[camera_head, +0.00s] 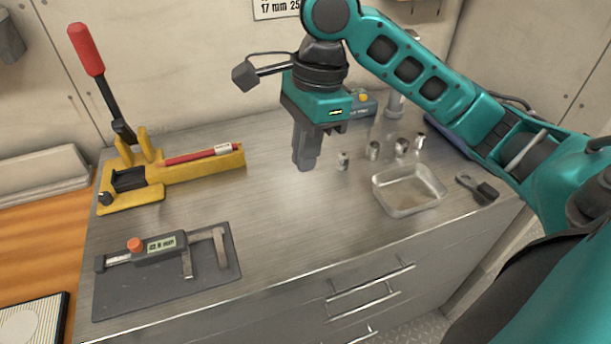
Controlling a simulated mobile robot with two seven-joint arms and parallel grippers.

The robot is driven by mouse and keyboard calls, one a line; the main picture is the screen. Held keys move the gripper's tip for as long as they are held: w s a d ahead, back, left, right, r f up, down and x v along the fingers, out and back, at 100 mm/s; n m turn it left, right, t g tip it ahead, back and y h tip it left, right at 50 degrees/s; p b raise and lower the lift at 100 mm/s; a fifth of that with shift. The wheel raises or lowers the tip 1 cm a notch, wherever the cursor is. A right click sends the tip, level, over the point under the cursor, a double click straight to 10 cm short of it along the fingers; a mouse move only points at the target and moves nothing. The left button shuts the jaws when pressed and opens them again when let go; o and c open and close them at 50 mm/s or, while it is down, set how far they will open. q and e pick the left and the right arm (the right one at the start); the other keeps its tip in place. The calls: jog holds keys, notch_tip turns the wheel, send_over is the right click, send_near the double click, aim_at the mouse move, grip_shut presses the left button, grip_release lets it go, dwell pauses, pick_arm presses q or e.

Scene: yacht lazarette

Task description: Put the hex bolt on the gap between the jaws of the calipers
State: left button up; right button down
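The digital calipers (160,247) lie on a dark grey mat (165,291) at the front left of the metal worktop. They have an orange knob and a lit display, and their jaws point toward the front, with a gap between them. My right gripper (305,167) hangs fingers down above the middle of the worktop, to the right of the calipers. Its fingers are close together, and I see nothing between them. I cannot make out a hex bolt anywhere in this view. My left gripper is out of view.
Several small metal cylinders, one of them here (373,150), stand behind a clear tray (408,207). A yellow press with a red handle (130,190) stands at the back left. A small dark-handled tool (480,188) lies at right.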

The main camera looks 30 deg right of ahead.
notch_tip(320, 180, up, 6)
jog(key=shift+r, duration=0.25)
